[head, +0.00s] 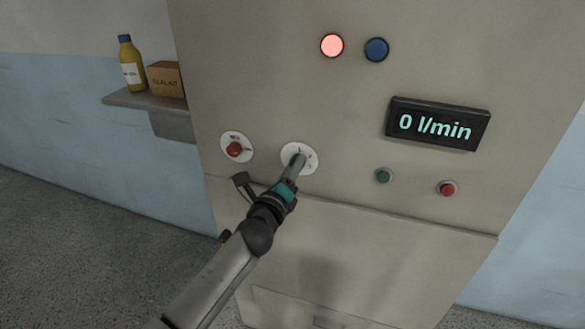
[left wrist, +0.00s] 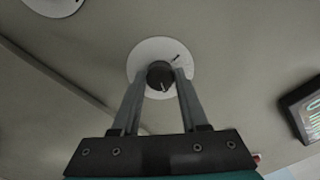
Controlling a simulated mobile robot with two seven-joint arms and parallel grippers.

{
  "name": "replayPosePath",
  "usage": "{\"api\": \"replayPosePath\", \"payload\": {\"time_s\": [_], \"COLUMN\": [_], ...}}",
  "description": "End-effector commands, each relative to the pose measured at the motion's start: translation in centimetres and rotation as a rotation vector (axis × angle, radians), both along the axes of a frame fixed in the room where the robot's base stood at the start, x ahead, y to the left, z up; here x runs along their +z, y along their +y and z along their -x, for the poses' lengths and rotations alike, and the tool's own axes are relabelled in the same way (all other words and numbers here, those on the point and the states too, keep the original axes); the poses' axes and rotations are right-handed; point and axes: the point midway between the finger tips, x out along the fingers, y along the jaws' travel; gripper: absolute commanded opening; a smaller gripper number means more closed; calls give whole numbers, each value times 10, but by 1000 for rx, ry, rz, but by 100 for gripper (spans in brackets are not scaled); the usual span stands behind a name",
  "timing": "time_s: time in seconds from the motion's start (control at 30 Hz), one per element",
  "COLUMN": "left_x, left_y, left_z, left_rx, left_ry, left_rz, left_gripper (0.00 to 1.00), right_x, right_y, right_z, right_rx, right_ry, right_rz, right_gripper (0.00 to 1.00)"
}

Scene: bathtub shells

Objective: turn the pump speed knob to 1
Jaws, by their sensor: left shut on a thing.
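The pump speed knob (left wrist: 160,75) is dark and round with a light pointer line, on a white round dial plate (head: 310,165) on the cabinet front. In the head view my left gripper (head: 298,160) reaches the dial and hides most of the knob. In the left wrist view the two fingers of the left gripper (left wrist: 160,82) stand on either side of the knob, shut on it. The dial's marks are too small to read. My right gripper is in neither view.
A red knob (head: 234,149) on a white plate sits left of the dial. The display (head: 437,124) reads 0 l/min. Below it are a green button (head: 383,176) and a red button (head: 447,188). A lit pink-red lamp (head: 332,45) and a blue one (head: 376,49) are above.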

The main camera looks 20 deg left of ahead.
Motion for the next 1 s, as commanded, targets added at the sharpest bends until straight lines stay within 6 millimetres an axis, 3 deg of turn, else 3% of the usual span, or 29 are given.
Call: {"api": "replayPosePath", "payload": {"time_s": [1.0], "left_x": [-3], "left_y": [1], "left_z": [0], "left_rx": [1], "left_ry": [31], "left_rz": [887], "left_gripper": [0], "right_x": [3], "right_y": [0], "right_z": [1], "right_rx": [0], "right_ry": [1], "right_rz": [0], "right_gripper": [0]}}
